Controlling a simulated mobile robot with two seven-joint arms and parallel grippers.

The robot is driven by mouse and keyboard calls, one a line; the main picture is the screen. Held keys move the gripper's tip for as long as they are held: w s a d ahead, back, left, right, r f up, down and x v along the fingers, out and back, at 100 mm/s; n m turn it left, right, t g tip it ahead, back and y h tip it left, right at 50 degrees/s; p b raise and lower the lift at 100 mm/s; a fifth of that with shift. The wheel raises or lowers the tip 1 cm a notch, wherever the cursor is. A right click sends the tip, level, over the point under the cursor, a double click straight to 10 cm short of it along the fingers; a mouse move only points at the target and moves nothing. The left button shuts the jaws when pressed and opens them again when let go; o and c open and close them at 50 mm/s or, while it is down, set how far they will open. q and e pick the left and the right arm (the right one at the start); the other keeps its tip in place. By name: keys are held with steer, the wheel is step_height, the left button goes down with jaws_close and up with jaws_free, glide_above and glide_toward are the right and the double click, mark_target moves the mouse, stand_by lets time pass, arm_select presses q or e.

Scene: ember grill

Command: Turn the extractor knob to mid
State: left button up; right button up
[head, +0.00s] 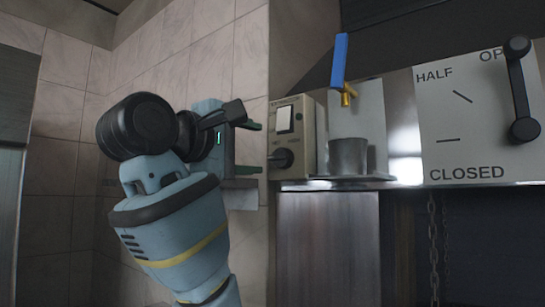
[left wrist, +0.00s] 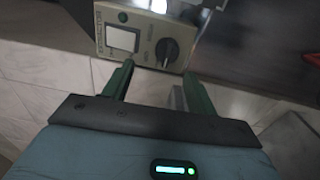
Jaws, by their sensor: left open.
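The extractor box (head: 309,130) is a beige control panel on the wall, with a white rocker switch (head: 284,119) above a black rotary knob (head: 282,158). The knob's grip lies roughly level, its narrow end to the left; small labels above it are hard to read. My left gripper (head: 255,148) is open and empty just left of the panel, its green fingers pointing at it. In the left wrist view the knob (left wrist: 167,51) lies ahead of the gap between the fingers (left wrist: 158,70), nearer the right finger, with no contact visible. My right gripper is not in view.
Right of the box, a metal cup (head: 348,157) stands on a ledge under a tap with a blue lever (head: 339,60). Further right is a white plate (head: 470,140) marked HALF and CLOSED, with a black lever (head: 519,90). A tiled wall (head: 65,150) is on the left.

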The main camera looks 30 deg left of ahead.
mark_target(275, 157)
arm_select(q)
steer(key=shift+w+d+f, duration=0.1)
steer(key=shift+w+f, duration=0.05)
steer(key=shift+w, duration=0.95)
steer(key=shift+w+d+f, duration=0.15)
steer(key=shift+w, duration=0.9)
steer(key=shift+w+d+f, duration=0.1)
steer(key=shift+w+f, duration=0.05)
steer(key=shift+w, duration=0.95)
steer(key=shift+c, duration=0.5)
steer(key=c, duration=0.9)
